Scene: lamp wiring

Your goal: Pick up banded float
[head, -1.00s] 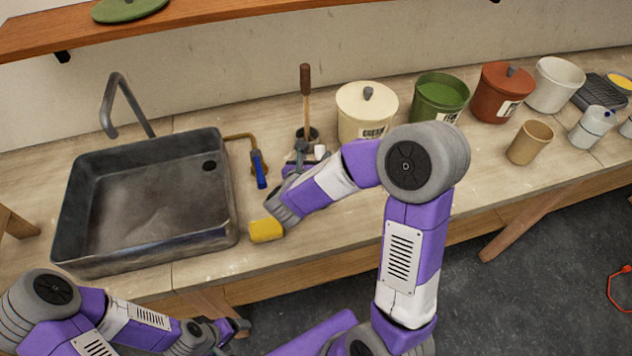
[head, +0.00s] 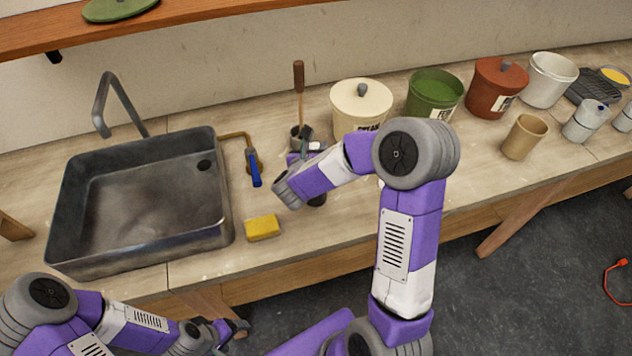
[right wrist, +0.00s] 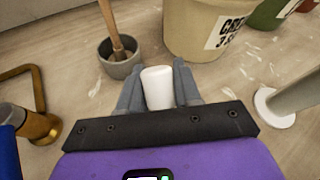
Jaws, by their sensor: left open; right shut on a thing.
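My right gripper (right wrist: 158,85) is shut on a white, smooth, rounded cylinder (right wrist: 158,88), which stands between the two grey fingers in the right wrist view. No band shows on its visible side, so I cannot tell whether it is the banded float. In the head view my right gripper (head: 304,150) is at the back of the bench, just in front of a small grey pot (head: 301,133), and is partly hidden by my forearm. My left gripper (head: 238,327) is open and empty, low in front of the bench.
The grey pot holds a wooden-handled tool (head: 299,78). A cream lidded crock (head: 361,104) stands close to its right. A brass tap with a blue lever (head: 254,168), a sink (head: 140,205) and a yellow sponge (head: 262,228) lie to the left.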

